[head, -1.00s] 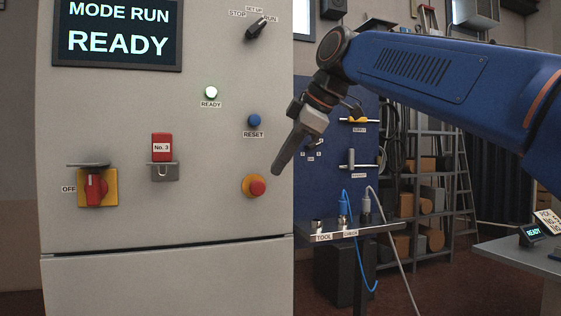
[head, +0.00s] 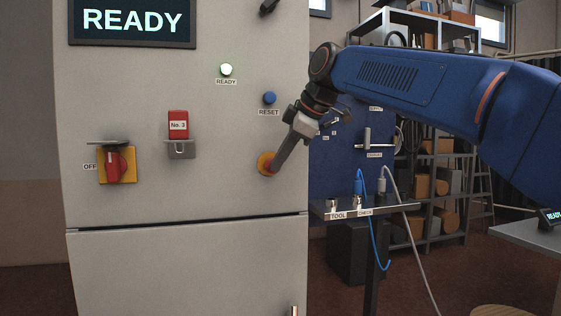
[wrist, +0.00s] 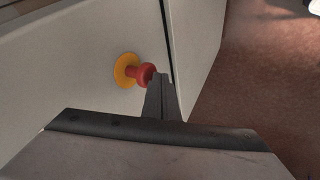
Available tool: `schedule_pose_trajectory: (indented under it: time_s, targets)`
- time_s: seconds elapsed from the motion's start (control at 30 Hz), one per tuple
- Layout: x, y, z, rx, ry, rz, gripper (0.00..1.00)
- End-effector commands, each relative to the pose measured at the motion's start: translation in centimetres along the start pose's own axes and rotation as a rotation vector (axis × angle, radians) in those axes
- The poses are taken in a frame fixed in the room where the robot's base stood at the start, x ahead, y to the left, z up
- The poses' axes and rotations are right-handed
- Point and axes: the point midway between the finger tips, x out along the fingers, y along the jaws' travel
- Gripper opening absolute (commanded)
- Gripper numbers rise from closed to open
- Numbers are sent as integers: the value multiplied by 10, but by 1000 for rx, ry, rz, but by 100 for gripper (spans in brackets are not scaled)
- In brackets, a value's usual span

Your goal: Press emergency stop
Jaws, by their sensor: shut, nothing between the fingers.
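The emergency stop is a red mushroom button on a yellow round plate, low on the right of the grey cabinet front. In the head view the emergency stop (head: 264,163) is partly hidden behind my gripper (head: 273,171), whose shut fingertips overlap it. In the wrist view the red button (wrist: 147,74) stands out from its yellow plate, and the tips of my gripper (wrist: 160,77) are right at its near edge. I cannot tell whether they touch. The fingers are shut and hold nothing.
Above the button are a blue RESET button (head: 269,97) and a lit READY lamp (head: 226,70). A red rotary switch (head: 116,165) and a red No. 3 tag (head: 178,124) are to the left. A tool shelf (head: 393,208) with hoses stands right of the cabinet.

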Motion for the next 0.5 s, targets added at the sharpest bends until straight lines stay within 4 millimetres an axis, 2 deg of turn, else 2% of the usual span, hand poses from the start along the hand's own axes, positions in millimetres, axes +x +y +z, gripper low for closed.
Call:
schedule_pose_trajectory:
  time_s: [0.3, 0.5]
  targets:
    - [1, 1, 0, 0, 0, -1, 0]
    - [9, 13, -1, 1, -1, -2, 0]
